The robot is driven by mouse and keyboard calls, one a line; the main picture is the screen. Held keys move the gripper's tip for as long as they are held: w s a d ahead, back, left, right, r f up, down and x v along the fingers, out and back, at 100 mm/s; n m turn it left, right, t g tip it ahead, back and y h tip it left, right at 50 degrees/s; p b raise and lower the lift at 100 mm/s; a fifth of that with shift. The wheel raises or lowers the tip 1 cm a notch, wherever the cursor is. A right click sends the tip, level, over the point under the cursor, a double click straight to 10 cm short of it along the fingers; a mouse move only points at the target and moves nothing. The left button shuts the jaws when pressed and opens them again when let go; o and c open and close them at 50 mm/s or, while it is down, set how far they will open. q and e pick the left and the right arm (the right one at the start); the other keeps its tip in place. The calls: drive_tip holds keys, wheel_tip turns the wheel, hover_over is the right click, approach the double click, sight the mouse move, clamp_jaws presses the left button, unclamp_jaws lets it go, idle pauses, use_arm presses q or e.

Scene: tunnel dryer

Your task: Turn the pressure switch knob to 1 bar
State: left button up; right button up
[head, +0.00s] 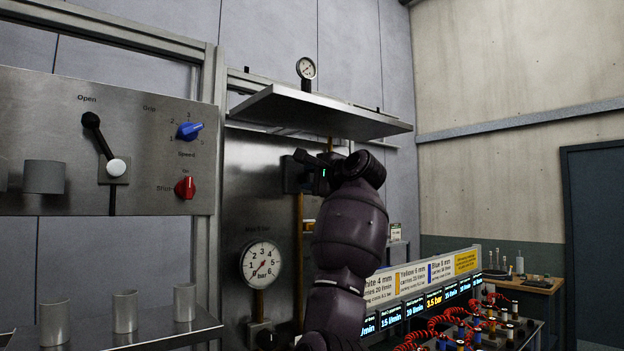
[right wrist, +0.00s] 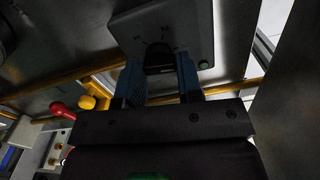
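The pressure switch is a grey box with a dial scale (right wrist: 188,30) in the right wrist view, and its black knob (right wrist: 158,60) sits at the lower middle of the scale. In the head view my right gripper (head: 318,162) reaches the steel panel below the shelf, and my wrist mostly hides the switch. My left gripper is not in view.
A round bar gauge (head: 262,264) hangs left of my arm, and a small gauge (head: 306,68) stands above the steel shelf (head: 320,112). A control panel (head: 40,110) with a lever, a blue knob (head: 190,130) and a red knob (head: 185,187) is at left. Yellow pipes run nearby.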

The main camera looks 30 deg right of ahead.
drive_tip(key=c, duration=0.3)
drive_tip(key=shift+c, duration=0.2)
